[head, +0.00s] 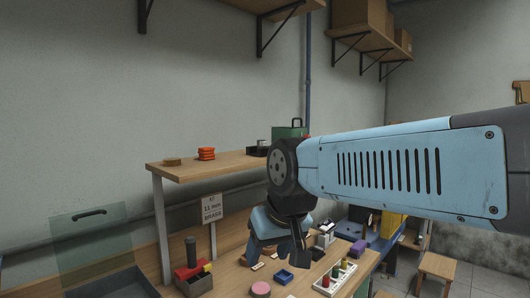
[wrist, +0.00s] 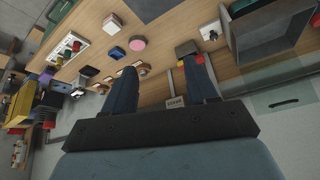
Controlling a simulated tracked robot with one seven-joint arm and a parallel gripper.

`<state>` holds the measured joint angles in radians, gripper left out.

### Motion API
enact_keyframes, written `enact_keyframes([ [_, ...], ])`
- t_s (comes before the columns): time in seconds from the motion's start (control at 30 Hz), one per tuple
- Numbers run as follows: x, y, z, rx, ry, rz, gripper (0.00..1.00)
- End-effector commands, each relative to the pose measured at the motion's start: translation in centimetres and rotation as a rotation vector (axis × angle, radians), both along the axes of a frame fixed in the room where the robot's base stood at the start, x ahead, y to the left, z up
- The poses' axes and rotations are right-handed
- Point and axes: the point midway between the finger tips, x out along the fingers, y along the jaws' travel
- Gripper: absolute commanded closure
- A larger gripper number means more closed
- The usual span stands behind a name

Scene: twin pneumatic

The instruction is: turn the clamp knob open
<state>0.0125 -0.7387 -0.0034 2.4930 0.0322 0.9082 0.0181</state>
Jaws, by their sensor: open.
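A fixture (head: 194,283) with a red block, a dark upright cylinder and a small yellow part stands on the wooden bench at lower left in the head view. It also shows in the wrist view (wrist: 188,48), near the tip of the right-hand finger. It may carry the clamp knob, but I cannot make the knob out clearly. My gripper (head: 278,262) is to the right of the fixture in the head view, apart from it. In the wrist view its two dark blue fingers (wrist: 163,84) are spread wide with nothing held between them.
A dark tray (head: 112,286) with a clear panel (head: 90,232) is at left.

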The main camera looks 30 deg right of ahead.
Motion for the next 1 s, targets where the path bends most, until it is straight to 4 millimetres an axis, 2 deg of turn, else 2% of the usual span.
enact_keyframes([
  [0.17,1.8,0.0,0.0,0.251,0.085,-0.233,0.42],
  [0.27,3.8,0.2,0.5,0.477,0.152,-0.435,0.42],
  [0.43,8.1,-0.9,2.4,0.881,0.254,-0.779,0.42],
  [0.53,11.1,-2.6,4.0,1.126,0.304,-0.967,0.42],
  [0.67,15.0,-6.4,6.3,1.456,0.357,-1.182,0.42],
  [0.8,18.4,-12.4,8.9,1.821,0.397,-1.360,0.42],
  [1.0,20.8,-21.1,11.6,2.245,0.418,-1.472,0.42],
])
